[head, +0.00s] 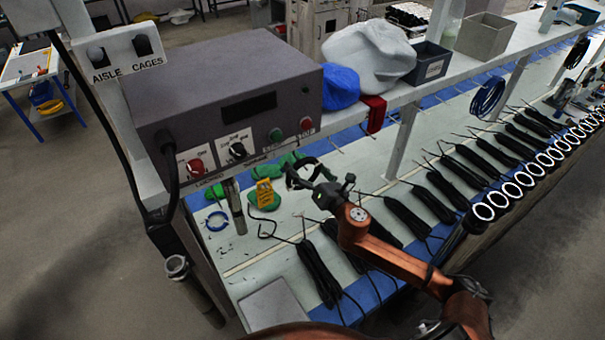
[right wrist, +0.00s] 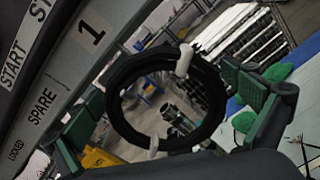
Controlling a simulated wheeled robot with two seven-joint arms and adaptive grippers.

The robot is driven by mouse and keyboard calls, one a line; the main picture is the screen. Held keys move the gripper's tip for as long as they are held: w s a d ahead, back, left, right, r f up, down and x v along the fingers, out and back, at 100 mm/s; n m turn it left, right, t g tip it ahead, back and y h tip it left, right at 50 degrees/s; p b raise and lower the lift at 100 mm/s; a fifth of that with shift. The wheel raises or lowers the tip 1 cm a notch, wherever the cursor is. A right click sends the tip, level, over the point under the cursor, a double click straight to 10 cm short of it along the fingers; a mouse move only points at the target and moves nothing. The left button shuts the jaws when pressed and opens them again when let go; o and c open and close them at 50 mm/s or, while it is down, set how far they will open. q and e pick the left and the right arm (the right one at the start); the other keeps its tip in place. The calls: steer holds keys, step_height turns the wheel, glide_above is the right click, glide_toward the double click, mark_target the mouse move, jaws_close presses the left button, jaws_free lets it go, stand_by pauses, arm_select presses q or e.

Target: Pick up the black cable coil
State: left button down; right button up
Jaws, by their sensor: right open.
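The black cable coil (right wrist: 212,92) is a thick ring with two white ties. In the right wrist view it stands face-on between the two green-padded fingers of my right gripper (right wrist: 168,108). The fingers are spread apart on either side of it, and I cannot tell whether either one touches it. In the head view the coil (head: 292,176) shows as a small dark arc at the tip of my right gripper (head: 318,190), by the grey control box, above the bench. My left gripper is not in view.
The grey control box (head: 225,85) stands close behind, left of my right gripper. A yellow tag (head: 264,194), green pieces and a blue ring (head: 217,221) lie on the bench (head: 240,255). Bundles of black tubes (head: 320,275) line its front. A shelf post (head: 403,145) rises to the right.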

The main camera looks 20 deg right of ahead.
mark_target(309, 164)
steer(key=shift+s, duration=0.1)
steer(key=c, duration=0.9)
steer(key=shift+c, duration=0.2)
steer(key=shift+r, duration=0.1)
steer(key=shift+r, duration=0.45)
step_height(309, 164, up, 2)
steer(key=shift+b, duration=0.35)
steer(key=s+a+r+p, duration=0.1)
steer(key=s+r+p, duration=0.2)
steer(key=s+r, duration=0.7)
steer(key=s, duration=0.4)
steer(key=shift+a, duration=0.35)
